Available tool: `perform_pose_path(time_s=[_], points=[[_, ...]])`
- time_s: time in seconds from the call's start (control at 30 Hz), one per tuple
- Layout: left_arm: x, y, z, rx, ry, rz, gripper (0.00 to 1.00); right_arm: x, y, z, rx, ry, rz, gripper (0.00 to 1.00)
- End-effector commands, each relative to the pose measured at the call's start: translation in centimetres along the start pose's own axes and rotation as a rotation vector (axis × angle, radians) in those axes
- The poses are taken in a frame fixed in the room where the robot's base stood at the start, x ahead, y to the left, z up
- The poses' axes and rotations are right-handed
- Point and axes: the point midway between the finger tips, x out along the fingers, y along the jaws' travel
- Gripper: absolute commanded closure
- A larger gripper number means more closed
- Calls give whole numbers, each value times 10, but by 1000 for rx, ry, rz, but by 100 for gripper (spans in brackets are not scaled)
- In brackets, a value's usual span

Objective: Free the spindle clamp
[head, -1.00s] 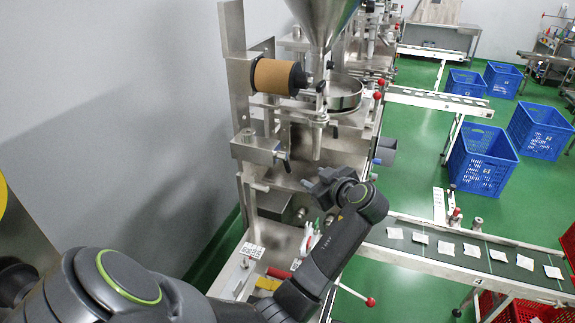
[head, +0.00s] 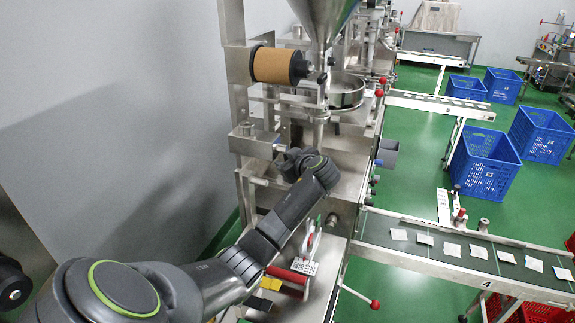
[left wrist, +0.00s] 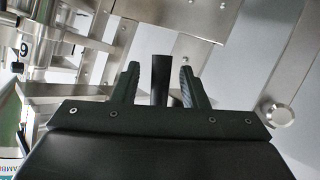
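A brown roll (head: 270,65) sits on a spindle on the steel machine's upright. Below it is a steel bracket (head: 252,143), and a dark lever, perhaps the spindle clamp's handle, hangs at its right end, mostly hidden by my left gripper (head: 283,161). In the left wrist view a black handle (left wrist: 160,75) stands between the two fingers of my left gripper (left wrist: 160,86). The fingers are open, with a gap visible on both sides of the handle. My right gripper is not in view.
A steel hopper (head: 320,18) and round bowl (head: 346,92) stand right of the roll. A conveyor (head: 400,255) with several packets runs to the right. Several blue crates (head: 484,160) stand on the green floor. A red-knobbed lever (head: 374,304) sticks out low.

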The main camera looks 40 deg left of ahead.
Motion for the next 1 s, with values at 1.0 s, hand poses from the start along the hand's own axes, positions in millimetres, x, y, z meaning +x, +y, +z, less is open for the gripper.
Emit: perform_pose_path(time_s=[1.0], points=[[7, 6, 4, -8, 6, 7, 100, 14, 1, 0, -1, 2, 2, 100]])
